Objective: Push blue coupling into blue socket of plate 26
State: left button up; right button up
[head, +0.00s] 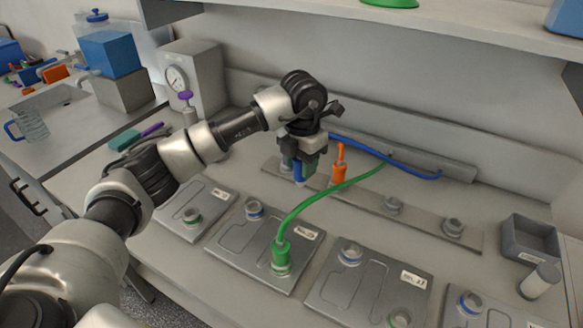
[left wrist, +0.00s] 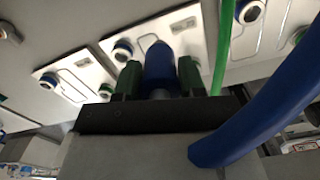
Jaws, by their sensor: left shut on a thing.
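My left gripper (head: 297,168) is shut on the blue coupling (head: 299,181), which points down above the rear strip. In the left wrist view the blue coupling (left wrist: 158,66) sits between the green fingers, with its blue hose (left wrist: 265,110) curving off to the right. The plate (head: 238,240) left of the plate marked 27 looks like plate 26; its label is too small to read surely. Its blue socket (head: 254,209) is bare, in front of and left of the held coupling, and apart from it. A green coupling (head: 281,257) stands upright at this plate's green socket. My right gripper is not in view.
The green hose (head: 325,194) arches from the green coupling to the back wall. An orange coupling (head: 338,172) stands on the rear strip (head: 420,215), close right of my gripper. Neighbouring plates (head: 330,289) lie on both sides. A grey bin (head: 528,240) stands at right.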

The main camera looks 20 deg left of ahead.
pick_arm(q)
jog(key=o, duration=0.3)
jog(key=c, duration=0.4)
jog(key=shift+r+p, duration=1.55)
jog(key=shift+r, duration=1)
jog(key=shift+f, duration=0.15)
